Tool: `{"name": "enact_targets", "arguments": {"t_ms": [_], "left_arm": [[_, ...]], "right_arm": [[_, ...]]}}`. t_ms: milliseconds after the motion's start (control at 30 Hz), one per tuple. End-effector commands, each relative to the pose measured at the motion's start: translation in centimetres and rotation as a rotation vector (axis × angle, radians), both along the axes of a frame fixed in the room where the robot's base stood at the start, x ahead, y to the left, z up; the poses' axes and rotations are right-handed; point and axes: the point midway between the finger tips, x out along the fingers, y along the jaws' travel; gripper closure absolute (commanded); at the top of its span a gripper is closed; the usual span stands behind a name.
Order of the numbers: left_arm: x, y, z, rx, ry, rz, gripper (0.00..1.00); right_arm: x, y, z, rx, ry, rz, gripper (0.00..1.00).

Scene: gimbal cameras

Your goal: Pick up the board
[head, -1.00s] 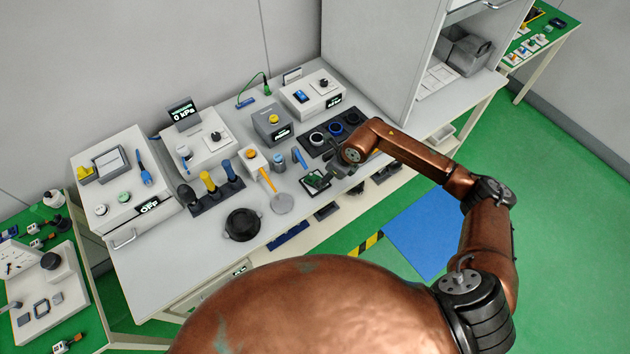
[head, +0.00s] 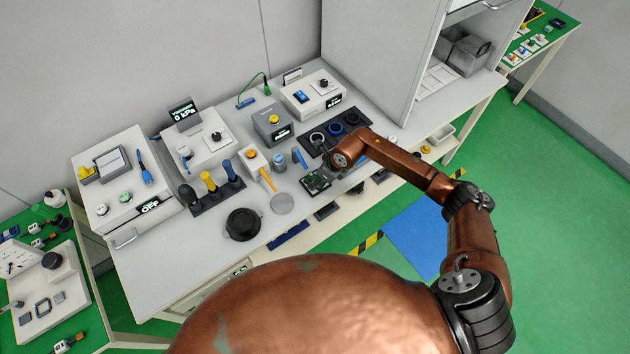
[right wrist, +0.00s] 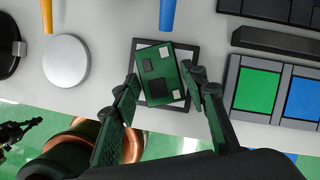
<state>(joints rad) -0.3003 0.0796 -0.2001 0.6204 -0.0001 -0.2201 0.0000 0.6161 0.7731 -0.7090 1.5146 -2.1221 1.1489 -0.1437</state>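The board (right wrist: 160,76) is a green circuit board with dark chips and pale silver parts. It lies slightly turned over a dark square frame (right wrist: 194,50) with a light inside. In the head view the board (head: 317,180) is near the table's front edge. My right gripper (right wrist: 160,82) is open, with one finger close to each side of the board. I cannot tell whether either finger touches it. In the head view its fingers are largely hidden by my arm. A dark jointed shape at the left edge of the right wrist view looks like my left gripper (right wrist: 14,132), too small to read.
A round silver disc (right wrist: 66,61) and a black round dish (head: 243,223) lie left of the board. Orange- and blue-handled tools are just behind it. Right of it is a tray with green and blue panels (right wrist: 256,90). A dark holder with rings (head: 335,133) stands behind.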

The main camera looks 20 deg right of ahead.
Motion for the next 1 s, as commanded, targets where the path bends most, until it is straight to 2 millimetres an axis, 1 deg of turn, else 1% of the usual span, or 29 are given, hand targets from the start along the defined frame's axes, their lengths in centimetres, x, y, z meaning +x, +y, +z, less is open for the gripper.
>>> {"name": "enact_targets", "arguments": {"t_ms": [33, 67, 300, 367, 400, 600, 733, 867, 933, 1000], "left_arm": [[0.0, 0.0, 0.0, 0.000, 0.000, 0.000, 1.00], [0.0, 0.0, 0.0, 0.000, 0.000, 0.000, 1.00], [0.0, 0.0, 0.0, 0.000, -0.001, 0.000, 1.00], [0.1, 0.0, 0.0, 0.000, -0.001, 0.000, 1.00], [0.1, 0.0, 0.0, 0.000, -0.001, 0.000, 1.00], [0.1, 0.0, 0.0, 0.000, -0.001, 0.000, 1.00], [0.0, 0.0, -0.1, 0.000, 0.000, 0.000, 1.00], [0.0, 0.0, -0.4, 0.000, 0.000, 0.000, 1.00], [0.0, 0.0, -0.6, 0.000, 0.001, 0.000, 1.00], [0.0, 0.0, -0.5, 0.000, 0.001, 0.000, 1.00]], "right_arm": [[0.0, 0.0, 0.0, 0.000, 0.000, 0.000, 0.65], [0.0, 0.0, 0.0, 0.000, 0.000, 0.000, 0.67], [0.0, 0.0, 0.0, 0.000, 0.000, 0.000, 0.83], [0.0, 0.0, 0.0, 0.001, -0.001, 0.000, 0.87], [0.0, 0.0, 0.0, 0.001, -0.001, 0.000, 0.90], [0.0, 0.0, 0.1, 0.001, -0.001, 0.000, 0.91], [0.1, 0.0, 0.7, -0.001, -0.003, 0.001, 0.91], [0.1, 0.0, 2.1, -0.001, -0.004, 0.001, 0.91], [0.1, 0.0, 3.2, -0.001, -0.005, 0.002, 0.91], [-0.9, 0.2, 4.3, -0.001, -0.004, 0.004, 0.91]]}}
